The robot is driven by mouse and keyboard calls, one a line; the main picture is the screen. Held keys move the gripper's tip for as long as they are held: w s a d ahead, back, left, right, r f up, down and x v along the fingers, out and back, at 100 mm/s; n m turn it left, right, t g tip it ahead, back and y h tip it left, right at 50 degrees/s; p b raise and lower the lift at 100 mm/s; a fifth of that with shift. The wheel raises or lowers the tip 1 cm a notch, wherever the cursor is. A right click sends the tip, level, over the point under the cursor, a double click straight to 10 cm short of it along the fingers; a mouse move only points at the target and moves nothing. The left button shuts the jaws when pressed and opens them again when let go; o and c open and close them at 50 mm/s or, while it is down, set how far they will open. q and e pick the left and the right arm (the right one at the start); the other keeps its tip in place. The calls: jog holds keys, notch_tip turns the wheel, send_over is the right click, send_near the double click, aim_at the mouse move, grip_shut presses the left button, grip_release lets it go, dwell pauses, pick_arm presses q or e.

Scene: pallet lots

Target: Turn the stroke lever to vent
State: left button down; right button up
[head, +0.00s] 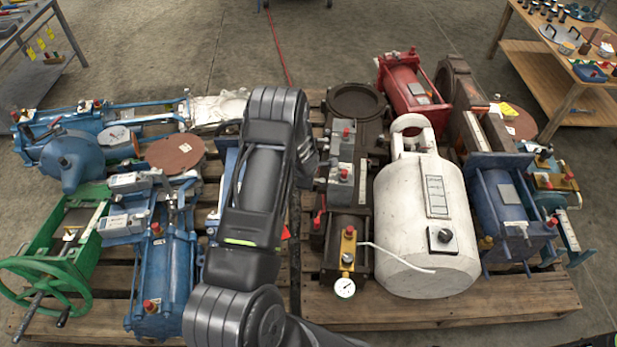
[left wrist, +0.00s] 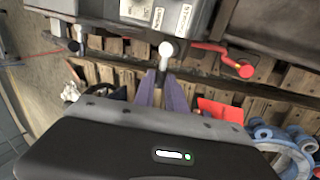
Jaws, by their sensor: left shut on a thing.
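In the left wrist view my left gripper (left wrist: 164,80) is shut on a short lever with a white round knob (left wrist: 166,49). The knob stands out just beyond the fingertips, below a grey box (left wrist: 112,12) with white label plates (left wrist: 160,14). The lettering is too small to read surely. I take this as the stroke lever; its pivot is hidden. In the head view my arm crosses the middle and hides the lever and fingertips. My right gripper is in neither view.
A red-handled lever (left wrist: 222,56) sits close right of the gripper. A red tag (left wrist: 219,110) and blue pipe flanges (left wrist: 285,145) are lower right. In the head view a white cylinder (head: 405,215) and a gauge (head: 345,288) stand right of my arm, blue cylinders (head: 165,270) left.

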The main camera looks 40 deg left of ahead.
pick_arm(q)
jog(key=c, duration=1.4)
grip_release()
jog(key=shift+o, duration=0.2)
jog(key=p+v, duration=0.1)
jog(key=v, duration=0.6)
jog(key=shift+s+r, duration=0.15)
jog(key=shift+r, duration=0.2)
jog(key=shift+s+d+f, duration=0.1)
jog(key=shift+d, duration=0.05)
